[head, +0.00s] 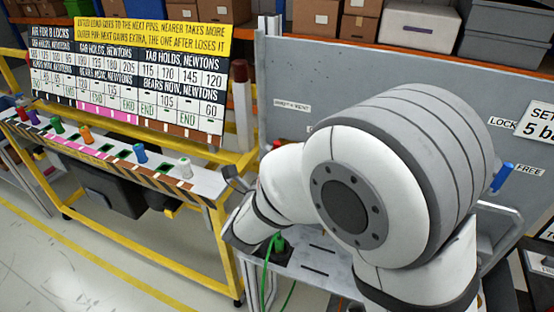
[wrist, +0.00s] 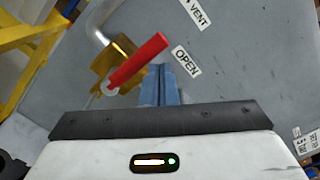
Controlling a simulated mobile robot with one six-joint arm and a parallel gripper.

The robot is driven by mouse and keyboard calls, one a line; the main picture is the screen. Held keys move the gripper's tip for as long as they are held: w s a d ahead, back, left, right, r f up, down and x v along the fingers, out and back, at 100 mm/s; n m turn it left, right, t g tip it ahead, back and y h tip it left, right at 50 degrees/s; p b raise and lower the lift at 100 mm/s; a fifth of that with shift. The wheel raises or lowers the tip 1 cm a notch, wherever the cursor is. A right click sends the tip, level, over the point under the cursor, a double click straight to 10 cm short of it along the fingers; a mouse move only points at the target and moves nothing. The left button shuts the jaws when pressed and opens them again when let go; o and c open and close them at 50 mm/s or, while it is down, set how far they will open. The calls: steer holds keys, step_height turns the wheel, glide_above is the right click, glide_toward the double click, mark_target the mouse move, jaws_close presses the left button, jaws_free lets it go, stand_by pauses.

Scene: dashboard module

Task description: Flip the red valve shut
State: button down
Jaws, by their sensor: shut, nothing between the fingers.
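The red valve handle (wrist: 138,60) shows in the wrist view as a flat bar. It slants from its pivot at lower left up to the right, its free end near the OPEN label (wrist: 186,60). It sits on a brass valve body (wrist: 118,57) with a grey pipe (wrist: 98,22) behind. My gripper (wrist: 160,70) has its blue fingers together and empty, beside the handle on its lower right side. I cannot tell whether they touch it. In the head view my arm hides most of the valve area, and I cannot make out the fingertips there.
A grey panel (head: 385,75) stands behind the valve and carries a VENT label (wrist: 197,12). A blue handle (head: 502,177) is at the panel's right, near the FREE label (head: 529,170). A green hose (head: 267,262) hangs below my arm. A yellow-framed bench (head: 215,212) with coloured pegs stands at left.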

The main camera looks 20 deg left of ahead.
steer(key=s+d+b, duration=0.2)
steer(key=s+d, duration=0.2)
steer(key=s, duration=0.6)
steer(key=shift+s+d+b, duration=0.2)
steer(key=shift+s+b, duration=0.1)
steer(key=shift+s, duration=0.1)
steer(key=w+d+f+m+g+h, duration=0.15)
steer(key=d+m+g+h, duration=0.3)
steer(key=d+m, duration=0.55)
steer(key=w+d+m+g+h, duration=0.2)
steer(key=d+m+g+h, duration=0.25)
steer(key=d+m, duration=0.6)
steer(key=s+d+m+g+y, duration=0.3)
steer(key=s+d+m+y, duration=0.1)
steer(key=m, duration=0.9)
steer(key=s+d+m+g+y, duration=0.3)
steer(key=d+m, duration=0.4)
steer(key=m, duration=0.6)
steer(key=s+y, duration=0.1)
steer(key=s, duration=0.1)
steer(key=shift+s+d+f+m, duration=0.2)
steer(key=shift+s+f+m, duration=0.1)
steer(key=shift+f+m, duration=0.1)
